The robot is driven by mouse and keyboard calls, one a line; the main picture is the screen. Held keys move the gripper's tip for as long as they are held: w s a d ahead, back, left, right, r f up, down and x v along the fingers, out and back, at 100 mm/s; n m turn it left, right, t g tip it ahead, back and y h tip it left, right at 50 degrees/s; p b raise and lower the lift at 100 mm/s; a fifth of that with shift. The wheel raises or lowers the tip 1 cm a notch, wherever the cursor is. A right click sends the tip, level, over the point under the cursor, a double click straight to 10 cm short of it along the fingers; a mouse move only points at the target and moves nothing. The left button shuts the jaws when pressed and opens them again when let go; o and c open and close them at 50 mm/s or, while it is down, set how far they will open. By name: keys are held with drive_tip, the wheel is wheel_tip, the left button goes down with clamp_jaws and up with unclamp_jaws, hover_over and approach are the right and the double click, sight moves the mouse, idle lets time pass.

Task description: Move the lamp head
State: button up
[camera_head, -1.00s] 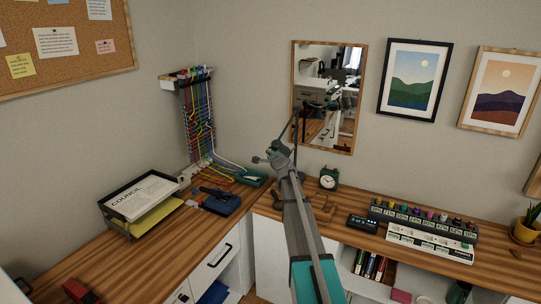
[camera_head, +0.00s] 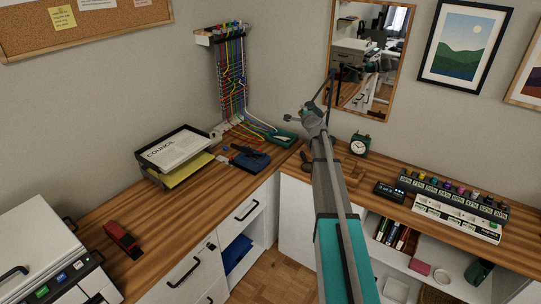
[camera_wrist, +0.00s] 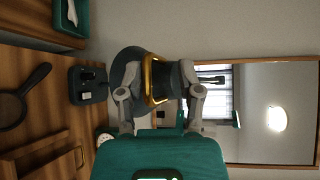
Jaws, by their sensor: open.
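The lamp head appears in the wrist view as a dark teal rounded shade (camera_wrist: 125,58) with a gold loop handle (camera_wrist: 148,84). My gripper (camera_wrist: 161,72) is open, with one finger on each side of the gold loop. I cannot tell whether either finger touches it. In the head view, my gripper (camera_head: 313,117) is at the far end of my arm, near the desk corner. A thin dark lamp arm (camera_head: 331,88) rises beside it in front of the mirror. The lamp head is mostly hidden there by my gripper.
A mirror (camera_head: 374,103) hangs close behind my gripper. Cables (camera_head: 231,85), a paper tray (camera_head: 178,152), a red stapler (camera_head: 122,239) and a printer (camera_head: 40,240) are left.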

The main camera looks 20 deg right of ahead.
wheel_tip(320, 180, up, 11)
drive_tip(key=s+a+p, duration=0.2)
drive_tip(key=p, duration=0.9)
drive_tip(key=s+a+r+p, duration=0.1)
drive_tip(key=s+r, duration=0.1)
drive_tip(key=s, duration=1.1)
drive_tip(key=s+a+f+n+g+y+b, duration=0.2)
drive_tip(key=s+a+f+n+g+b, duration=0.1)
drive_tip(key=a+f+n, duration=0.3)
drive_tip(key=s+a+f+n+g+y+b, duration=0.3)
drive_tip(key=a+f+n, duration=0.3)
drive_tip(key=a+f, duration=0.5)
drive_tip(key=shift+s+a+g+y+b, duration=0.3)
drive_tip(key=shift+s+a+g+b, duration=0.45)
drive_tip(key=shift+a, duration=0.5)
drive_tip(key=shift+s, duration=0.1)
